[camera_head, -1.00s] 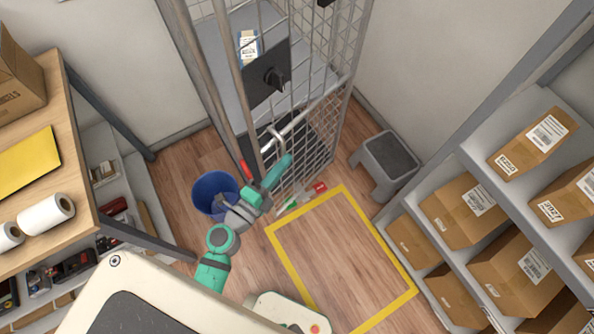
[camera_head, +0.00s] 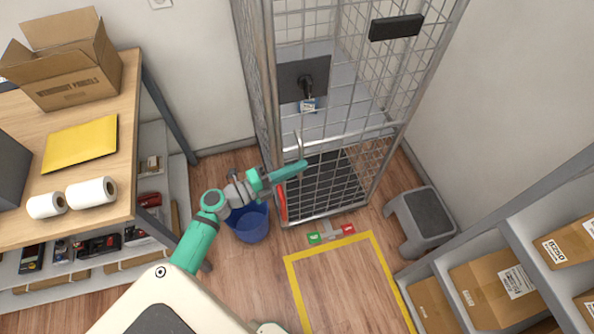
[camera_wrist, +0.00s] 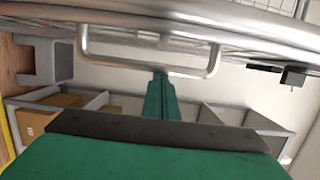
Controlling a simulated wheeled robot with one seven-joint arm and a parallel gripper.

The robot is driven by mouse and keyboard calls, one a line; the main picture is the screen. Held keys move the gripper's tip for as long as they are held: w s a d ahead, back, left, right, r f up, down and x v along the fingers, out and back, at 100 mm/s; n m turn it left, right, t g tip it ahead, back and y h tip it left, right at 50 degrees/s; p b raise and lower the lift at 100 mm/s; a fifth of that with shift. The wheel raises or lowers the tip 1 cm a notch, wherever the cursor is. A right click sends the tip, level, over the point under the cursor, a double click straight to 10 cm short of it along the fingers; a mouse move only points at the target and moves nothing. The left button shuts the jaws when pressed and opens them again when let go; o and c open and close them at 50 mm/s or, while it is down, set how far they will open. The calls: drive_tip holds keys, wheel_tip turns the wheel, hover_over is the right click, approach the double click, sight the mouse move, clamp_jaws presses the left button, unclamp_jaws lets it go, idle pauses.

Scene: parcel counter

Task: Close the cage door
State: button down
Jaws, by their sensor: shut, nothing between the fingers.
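The tall wire cage (camera_head: 345,185) stands at the back middle in the head view. Its mesh front carries a black latch plate (camera_head: 303,80) with a dark knob and a U-shaped metal handle (camera_head: 297,146). I cannot tell whether the door is fully flush with the frame. My gripper (camera_head: 304,166) is shut and empty, at the lower end of the handle. In the wrist view its fingertips (camera_wrist: 160,78) meet the handle's bar (camera_wrist: 150,71) in the picture; I cannot tell whether they touch it.
A blue bin (camera_head: 249,222) stands beneath my arm. A grey step stool (camera_head: 425,220) is right of the cage. A red and green floor piece (camera_head: 330,234) lies before it, by a yellow floor outline (camera_head: 292,275). A workbench (camera_head: 122,150) is left; parcel shelves (camera_head: 500,225) are right.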

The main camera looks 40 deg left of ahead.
drive_tip(key=shift+a+r+n+y, duration=0.1)
drive_tip(key=shift+a+n+y, duration=0.3)
drive_tip(key=shift+a, duration=0.9)
drive_tip(key=shift+d, duration=0.1)
drive_tip(key=s+d, duration=0.1)
drive_tip(key=d, duration=0.4)
drive_tip(key=s+a+m+h, duration=0.1)
drive_tip(key=s+a, duration=0.5)
drive_tip(key=s, duration=0.1)
drive_tip(key=shift+s, duration=0.4)
drive_tip(key=s+d+f+n+y, duration=0.2)
drive_tip(key=s+d+n, duration=0.45)
drive_tip(key=d, duration=0.25)
drive_tip(key=s+d+f+n+y, duration=0.1)
drive_tip(key=s+d+n+y, duration=0.2)
drive_tip(key=s+d+n, duration=0.55)
drive_tip(key=s+d+r+n+y, duration=0.1)
drive_tip(key=d+n, duration=0.3)
drive_tip(key=d, duration=0.3)
drive_tip(key=s+d+r+n+g+y, duration=0.1)
drive_tip(key=d+n, duration=0.3)
drive_tip(key=d, duration=0.4)
drive_tip(key=shift+s+d+r+y, duration=0.2)
drive_tip(key=shift+s+r+y, duration=0.1)
drive_tip(key=shift+s+r, duration=0.4)
